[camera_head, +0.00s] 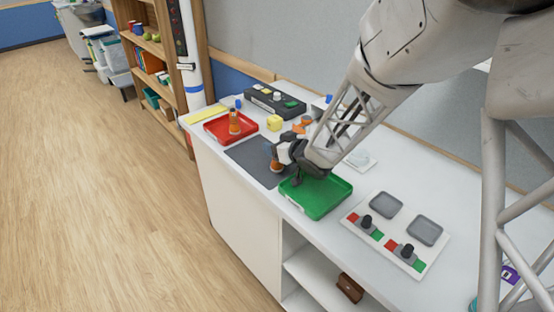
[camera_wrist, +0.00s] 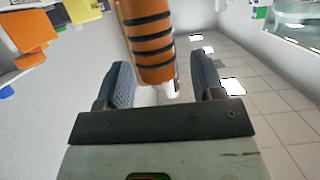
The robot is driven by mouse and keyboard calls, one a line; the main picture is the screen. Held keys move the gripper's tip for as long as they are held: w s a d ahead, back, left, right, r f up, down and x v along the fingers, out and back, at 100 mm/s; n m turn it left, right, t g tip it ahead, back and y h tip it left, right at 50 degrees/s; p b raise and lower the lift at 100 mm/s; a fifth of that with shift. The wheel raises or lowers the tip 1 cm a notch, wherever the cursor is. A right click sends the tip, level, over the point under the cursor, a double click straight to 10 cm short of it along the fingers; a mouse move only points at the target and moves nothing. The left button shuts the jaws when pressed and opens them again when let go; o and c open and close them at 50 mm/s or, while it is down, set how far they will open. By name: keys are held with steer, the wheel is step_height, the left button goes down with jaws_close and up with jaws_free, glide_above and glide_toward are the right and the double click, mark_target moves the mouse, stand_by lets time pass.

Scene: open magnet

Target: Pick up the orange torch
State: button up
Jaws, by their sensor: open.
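An orange torch with black rings (camera_wrist: 150,45) shows in the wrist view between my two fingers, with space on both sides, and its upper end is cut off by the picture's edge. My gripper (camera_wrist: 161,65) is open. In the head view my gripper (camera_head: 284,160) is low over the dark mat, beside a small orange body (camera_head: 275,165) that looks like the same torch, partly hidden by the fingers. Whether a finger touches it I cannot tell.
A red tray (camera_head: 213,130) holds another orange item with a blue top (camera_head: 235,122). A green tray (camera_head: 318,205) lies just below my gripper. A switch panel (camera_head: 390,238) is at right.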

jaws_close()
steer(key=shift+r, duration=0.1)
stand_by(0.4)
steer(key=shift+r, duration=0.85)
steer(key=shift+s+r, duration=0.15)
steer(key=shift+r, duration=0.75)
steer(key=s+d, duration=0.2)
steer(key=s, duration=0.5)
steer(key=s+d+r, duration=0.1)
steer(key=s+d, duration=0.2)
steer(key=s, duration=0.5)
steer(key=shift+r, duration=0.15)
steer(key=shift+w, duration=0.15)
